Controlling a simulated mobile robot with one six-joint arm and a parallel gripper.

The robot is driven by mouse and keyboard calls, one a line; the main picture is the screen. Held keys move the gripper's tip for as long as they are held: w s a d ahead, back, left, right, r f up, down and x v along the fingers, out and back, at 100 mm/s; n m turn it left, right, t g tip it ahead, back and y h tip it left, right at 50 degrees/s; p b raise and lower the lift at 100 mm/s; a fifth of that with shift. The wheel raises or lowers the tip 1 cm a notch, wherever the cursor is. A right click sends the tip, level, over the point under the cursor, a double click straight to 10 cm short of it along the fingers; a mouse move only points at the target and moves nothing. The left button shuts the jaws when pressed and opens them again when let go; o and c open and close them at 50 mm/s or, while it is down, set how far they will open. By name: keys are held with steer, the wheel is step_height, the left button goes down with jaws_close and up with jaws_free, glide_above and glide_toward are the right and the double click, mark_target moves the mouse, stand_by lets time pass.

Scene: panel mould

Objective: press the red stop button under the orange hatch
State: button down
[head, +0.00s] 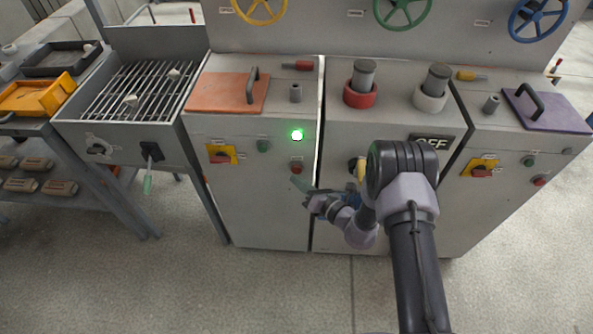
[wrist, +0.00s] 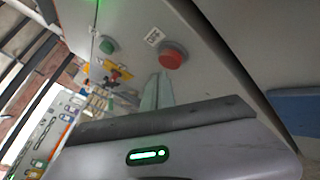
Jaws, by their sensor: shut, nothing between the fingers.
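The orange hatch (head: 228,92) lies closed on top of the left cabinet, with a dark handle at its right side. The red stop button (head: 296,168) is on that cabinet's front face, below a lit green lamp (head: 297,135). In the wrist view the red button (wrist: 173,56) stands just beyond my fingertips. I cannot tell whether the tips touch the button.
A green button (head: 263,146) and a red rotary switch on a yellow plate (head: 221,154) sit left of the red button. The right cabinet has a purple hatch (head: 548,108) and another red button (head: 540,181). A grated bench (head: 140,92) stands left. Floor in front is clear.

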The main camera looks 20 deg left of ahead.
steer(key=shift+w, duration=0.1)
stand_by(0.3)
steer(key=shift+w+a, duration=0.1)
steer(key=shift+w, duration=0.25)
steer(key=shift+w+a+b, duration=0.1)
steer(key=shift+w+b, duration=0.35)
steer(key=shift+b, duration=0.05)
stand_by(0.7)
steer(key=shift+s, duration=0.1)
steer(key=shift+s+d, duration=0.2)
steer(key=shift+s, duration=0.6)
steer(key=shift+p, duration=0.3)
steer(key=s, duration=0.2)
steer(key=s+d+p, duration=0.1)
steer(key=s, duration=0.1)
steer(key=shift+s+d, duration=0.1)
steer(key=shift+s, duration=0.3)
